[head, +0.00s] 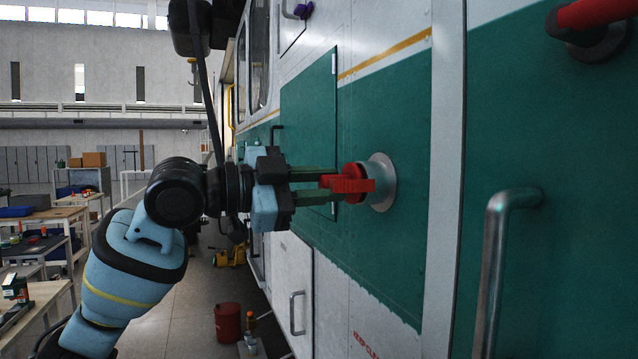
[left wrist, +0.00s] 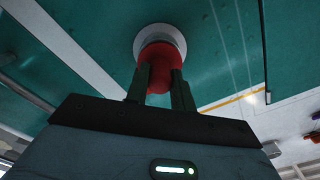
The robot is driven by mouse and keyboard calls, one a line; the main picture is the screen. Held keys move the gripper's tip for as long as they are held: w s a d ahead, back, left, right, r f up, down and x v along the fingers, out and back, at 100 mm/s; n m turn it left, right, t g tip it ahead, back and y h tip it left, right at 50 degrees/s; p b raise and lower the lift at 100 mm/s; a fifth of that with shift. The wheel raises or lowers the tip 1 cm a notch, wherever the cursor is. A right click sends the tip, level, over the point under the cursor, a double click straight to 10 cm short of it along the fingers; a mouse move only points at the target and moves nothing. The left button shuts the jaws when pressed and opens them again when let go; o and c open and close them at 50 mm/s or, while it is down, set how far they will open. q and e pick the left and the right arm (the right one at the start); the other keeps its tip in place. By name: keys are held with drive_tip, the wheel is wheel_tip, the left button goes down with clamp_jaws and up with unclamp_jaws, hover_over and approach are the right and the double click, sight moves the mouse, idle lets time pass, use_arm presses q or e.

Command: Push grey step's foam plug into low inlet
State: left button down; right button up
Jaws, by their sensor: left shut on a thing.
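The red foam plug (head: 352,183) is in the fingers of my left gripper (head: 335,184), at the mouth of a round metal inlet (head: 383,182) on the green and white helicopter side. In the left wrist view, the plug (left wrist: 160,60) sits between the dark fingers of my gripper (left wrist: 160,84), its far end against or inside the pale inlet ring (left wrist: 160,32). I cannot tell how deep it sits. My right gripper is not in view. I cannot make out which step is the grey one.
A metal handle (head: 492,265) stands out from the helicopter side at the right. A red fitting (head: 592,18) juts out at upper right. A red bin (head: 228,322) stands on the floor below, and workbenches (head: 45,217) stand at the left.

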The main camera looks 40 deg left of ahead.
use_arm(q)
drive_tip(key=shift+w, duration=0.2)
drive_tip(key=shift+w+d, duration=0.15)
idle(0.4)
drive_tip(key=c, duration=1.1)
unclamp_jaws()
